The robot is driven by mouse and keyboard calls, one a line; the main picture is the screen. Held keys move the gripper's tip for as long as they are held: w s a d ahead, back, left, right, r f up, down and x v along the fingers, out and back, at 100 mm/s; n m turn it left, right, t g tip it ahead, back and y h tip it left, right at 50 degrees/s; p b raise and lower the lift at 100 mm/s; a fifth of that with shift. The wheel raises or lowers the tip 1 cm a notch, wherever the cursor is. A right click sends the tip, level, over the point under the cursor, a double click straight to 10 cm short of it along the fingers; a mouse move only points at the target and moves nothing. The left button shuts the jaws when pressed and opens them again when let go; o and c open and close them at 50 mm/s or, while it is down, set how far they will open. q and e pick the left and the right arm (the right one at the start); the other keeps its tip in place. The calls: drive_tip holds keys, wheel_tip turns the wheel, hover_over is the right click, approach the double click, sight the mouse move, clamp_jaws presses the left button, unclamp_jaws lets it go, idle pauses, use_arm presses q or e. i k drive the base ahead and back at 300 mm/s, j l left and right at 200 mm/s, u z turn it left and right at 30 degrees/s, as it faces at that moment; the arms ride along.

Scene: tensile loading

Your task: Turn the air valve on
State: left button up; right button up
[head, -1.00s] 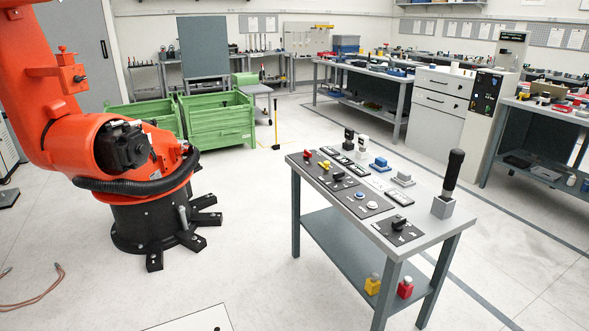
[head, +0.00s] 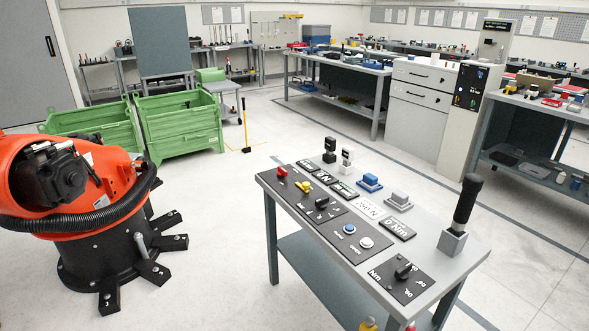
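A grey control table (head: 273,184) stands at the centre right with dark panels on its top. At its far left end are a red handle (head: 282,172), a yellow handle (head: 302,187) and a black knob (head: 322,203). A blue button (head: 349,229) and a white button (head: 366,243) come nearer, then a black dial (head: 403,271) on an Nm scale. The labels by the handles are too small to read, so I cannot tell which one is the air valve. Neither of my grippers shows in the head view.
A black lever (head: 466,203) stands up at the table's right side. An orange robot arm on a black base (head: 105,265) stands at the left, with green bins (head: 180,125) behind it. Workbenches line the back and right. The floor between robot and table is clear.

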sight(282, 172)
drive_tip(key=i+j+z, duration=0.2)
drive_tip(key=z, duration=0.2)
drive_tip(key=i+j+z, duration=0.25)
drive_tip(key=z, duration=0.2)
drive_tip(key=i+j+z, duration=0.1)
drive_tip(key=j, duration=0.25)
drive_tip(key=i+j, duration=0.25)
drive_tip(key=j, duration=0.15)
drive_tip(key=i+j+z, duration=0.15)
drive_tip(key=j, duration=0.25)
drive_tip(key=i+j+z, duration=0.1)
drive_tip(key=j, duration=0.3)
drive_tip(key=i+j, duration=0.25)
drive_tip(key=j, duration=0.15)
drive_tip(key=i+j+z, duration=0.15)
drive_tip(key=j, duration=0.25)
